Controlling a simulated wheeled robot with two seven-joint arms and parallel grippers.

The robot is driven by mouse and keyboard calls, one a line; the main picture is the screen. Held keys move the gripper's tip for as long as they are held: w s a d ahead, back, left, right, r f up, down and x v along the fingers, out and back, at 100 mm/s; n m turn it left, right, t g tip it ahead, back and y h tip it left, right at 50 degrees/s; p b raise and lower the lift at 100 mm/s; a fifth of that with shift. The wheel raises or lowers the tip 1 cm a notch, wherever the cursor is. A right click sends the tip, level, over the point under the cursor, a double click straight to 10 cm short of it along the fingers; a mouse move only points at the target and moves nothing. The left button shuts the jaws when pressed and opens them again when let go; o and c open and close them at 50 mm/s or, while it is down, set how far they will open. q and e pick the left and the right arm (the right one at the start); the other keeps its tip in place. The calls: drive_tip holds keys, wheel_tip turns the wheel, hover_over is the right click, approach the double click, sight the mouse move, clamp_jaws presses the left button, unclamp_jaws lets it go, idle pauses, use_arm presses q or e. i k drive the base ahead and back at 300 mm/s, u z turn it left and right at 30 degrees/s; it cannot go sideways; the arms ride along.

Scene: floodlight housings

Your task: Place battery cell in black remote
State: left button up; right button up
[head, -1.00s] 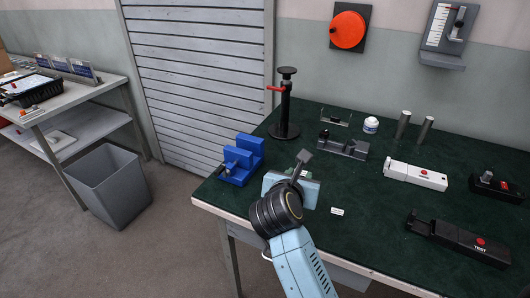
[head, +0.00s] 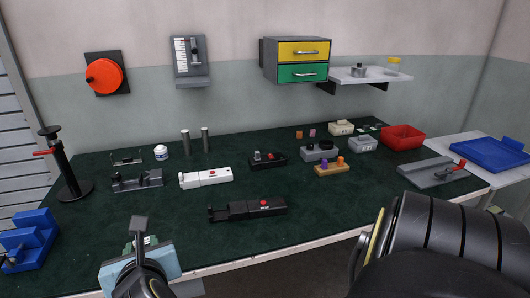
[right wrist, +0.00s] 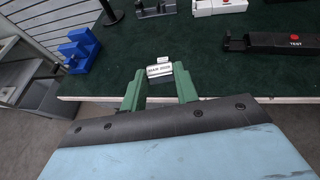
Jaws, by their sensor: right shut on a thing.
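A black remote (head: 265,206) with a red button lies on the green bench top; its left end shows an open bay. The same remote, marked TEST, is at the upper right of the right wrist view (right wrist: 275,43). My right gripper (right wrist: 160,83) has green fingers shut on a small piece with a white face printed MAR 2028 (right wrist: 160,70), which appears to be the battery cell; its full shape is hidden. In the head view my right gripper (head: 138,243) is at the bench's front edge, left of the remote and apart from it. My left gripper is not in view.
A white remote (head: 205,177) and a smaller black device (head: 268,160) lie behind the black remote. Two metal cylinders (head: 186,142) stand at the back. The bench between gripper and remote is clear.

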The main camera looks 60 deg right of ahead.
sight(223, 215)
drive_tip(key=z, duration=0.4)
drive_tip(key=k, duration=0.85)
drive_tip(key=u, duration=0.4)
drive_tip(key=i, duration=1.9)
drive_tip(key=z, duration=1.15)
drive_tip(key=i, duration=0.25)
drive_tip(key=z, duration=0.3)
